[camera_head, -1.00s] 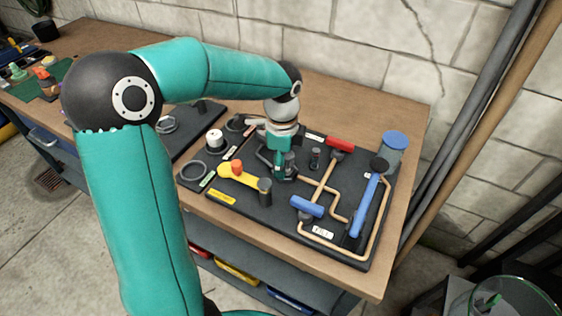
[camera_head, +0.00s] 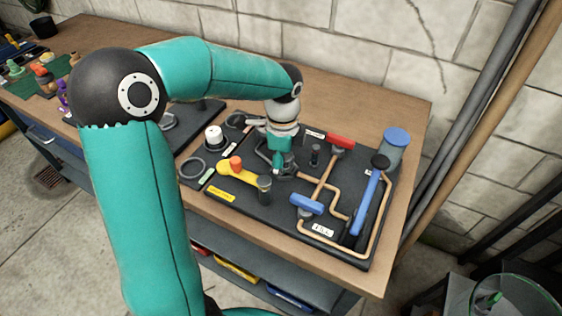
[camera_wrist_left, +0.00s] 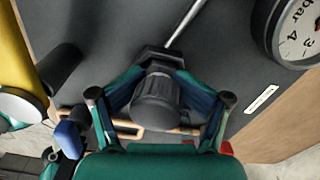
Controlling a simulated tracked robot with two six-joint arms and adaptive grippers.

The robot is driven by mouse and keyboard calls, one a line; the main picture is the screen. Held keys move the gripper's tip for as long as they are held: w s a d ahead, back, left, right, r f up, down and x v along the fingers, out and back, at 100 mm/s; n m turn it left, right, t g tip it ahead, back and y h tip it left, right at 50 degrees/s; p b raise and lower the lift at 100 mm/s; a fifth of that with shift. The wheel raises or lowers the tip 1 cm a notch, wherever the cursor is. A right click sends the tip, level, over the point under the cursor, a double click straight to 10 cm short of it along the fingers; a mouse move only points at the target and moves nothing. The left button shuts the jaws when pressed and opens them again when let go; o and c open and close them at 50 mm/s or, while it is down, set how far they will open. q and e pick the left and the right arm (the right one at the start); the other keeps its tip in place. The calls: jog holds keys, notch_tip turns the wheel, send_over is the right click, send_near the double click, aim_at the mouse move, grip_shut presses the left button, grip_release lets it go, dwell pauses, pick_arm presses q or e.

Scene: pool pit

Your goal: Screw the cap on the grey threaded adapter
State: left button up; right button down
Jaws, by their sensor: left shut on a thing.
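My left gripper (camera_head: 281,166) reaches down over the black fitting board. In the left wrist view its two green-blue fingers (camera_wrist_left: 160,92) close on opposite sides of a dark grey ribbed cap (camera_wrist_left: 157,103). Behind the cap is a dark, angular, hex-like base (camera_wrist_left: 160,58), which may be part of the grey threaded adapter. The adapter's thread is not visible, so I cannot tell how far the cap is seated. In the head view the fingers largely hide this spot. My right gripper is not in view.
The black board (camera_head: 245,206) carries copper pipes, a red handle (camera_head: 340,141), blue handles (camera_head: 306,204), a yellow lever (camera_head: 240,174) and a dark upright cylinder (camera_head: 264,189). A pressure gauge (camera_wrist_left: 299,32) is close by in the wrist view. Bare tabletop (camera_head: 340,97) lies behind.

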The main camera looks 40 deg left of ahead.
pick_arm(q)
jog(key=o, duration=1)
jog(key=shift+w+f, duration=0.1)
jog(key=shift+f, duration=0.1)
jog(key=shift+c, duration=0.2)
jog(key=o, duration=0.4)
jog(key=shift+w+a, duration=0.1)
jog(key=shift+w, duration=0.05)
jog(key=shift+o, duration=0.2)
jog(key=shift+r, duration=0.1)
jog(key=shift+r, duration=0.1)
jog(key=shift+r+p, duration=2.65)
jog(key=shift+r, duration=0.35)
